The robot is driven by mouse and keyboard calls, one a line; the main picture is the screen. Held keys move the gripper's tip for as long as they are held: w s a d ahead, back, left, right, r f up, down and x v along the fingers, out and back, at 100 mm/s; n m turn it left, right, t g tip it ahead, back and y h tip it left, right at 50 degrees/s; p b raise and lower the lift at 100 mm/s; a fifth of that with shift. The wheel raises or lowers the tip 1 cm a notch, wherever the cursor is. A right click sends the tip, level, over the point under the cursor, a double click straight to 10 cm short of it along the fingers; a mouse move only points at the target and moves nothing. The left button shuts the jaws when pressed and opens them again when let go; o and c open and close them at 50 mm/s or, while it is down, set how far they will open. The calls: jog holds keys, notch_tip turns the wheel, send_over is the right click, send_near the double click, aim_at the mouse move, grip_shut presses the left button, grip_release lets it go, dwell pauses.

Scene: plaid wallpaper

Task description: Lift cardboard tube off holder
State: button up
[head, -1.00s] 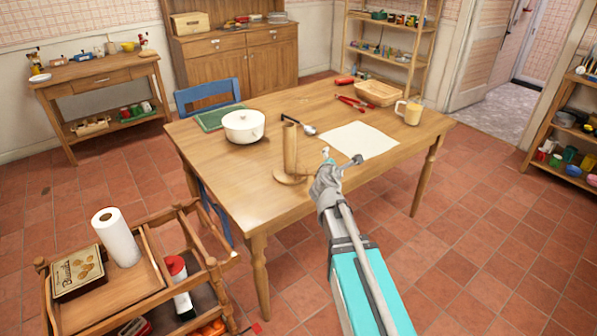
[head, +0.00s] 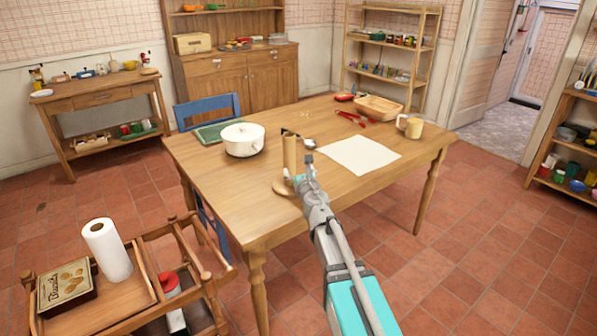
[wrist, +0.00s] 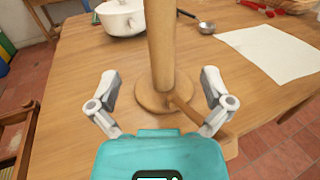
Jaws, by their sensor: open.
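The cardboard tube (head: 289,154) stands upright on the round wooden holder (head: 283,187) near the table's front edge. In the wrist view the tube (wrist: 161,45) rises from the middle of the round base (wrist: 150,98), and its top is cut off by the frame. A thin wooden rod (wrist: 187,110) slants from beside the tube's foot toward me. My gripper (wrist: 161,85) is open, with one finger on each side of the tube's lower part and the tube beyond them. In the head view my gripper (head: 303,170) is close to the tube's right side and partly covers the holder.
A wooden cart (head: 130,290) with a paper towel roll (head: 107,250) stands at front left.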

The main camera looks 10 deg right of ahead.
aim_at(291, 154)
jog(key=w, duration=0.4)
jog(key=w+a, duration=0.1)
jog(key=w, duration=0.4)
jog(key=w+a, duration=0.1)
jog(key=w, duration=0.3)
jog(key=shift+w, duration=0.3)
jog(key=c, duration=1.1)
jog(key=shift+r+p, duration=10)
jog(key=shift+c, duration=0.2)
